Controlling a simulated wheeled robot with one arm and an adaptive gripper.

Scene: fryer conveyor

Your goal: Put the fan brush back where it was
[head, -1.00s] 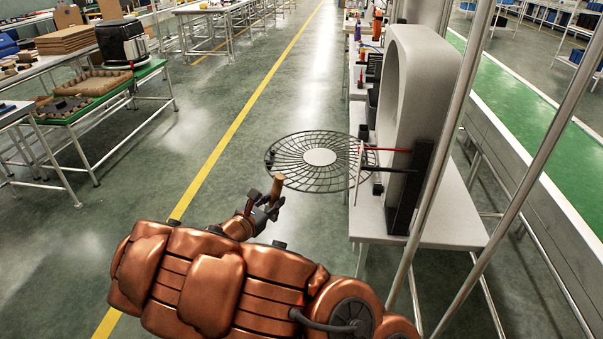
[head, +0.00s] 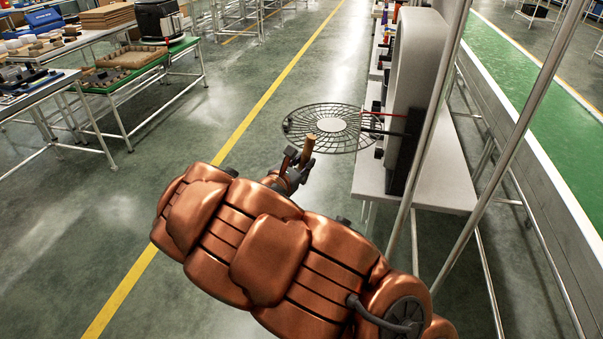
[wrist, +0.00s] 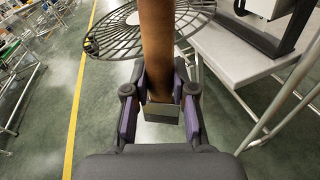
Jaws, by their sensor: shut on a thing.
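My gripper (head: 298,162) is shut on the fan brush (head: 308,148), of which a brown wooden handle shows upright above the fingers. In the wrist view my gripper (wrist: 160,108) has a finger on each side of the brush (wrist: 157,50), and a grey metal block shows at its lower end. The upper end of the brush runs out of the wrist view. In the head view the brush overlaps the near edge of a round black wire grille (head: 345,120); I cannot tell whether they touch. The grille also shows in the wrist view (wrist: 120,35).
A white table (head: 440,190) with a large grey ring-shaped housing (head: 415,70) stands right of the gripper. Metal posts (head: 500,155) rise in front of it. A green-topped table (head: 130,68) and loaded benches are at left. Open floor with a yellow line (head: 225,150) lies between.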

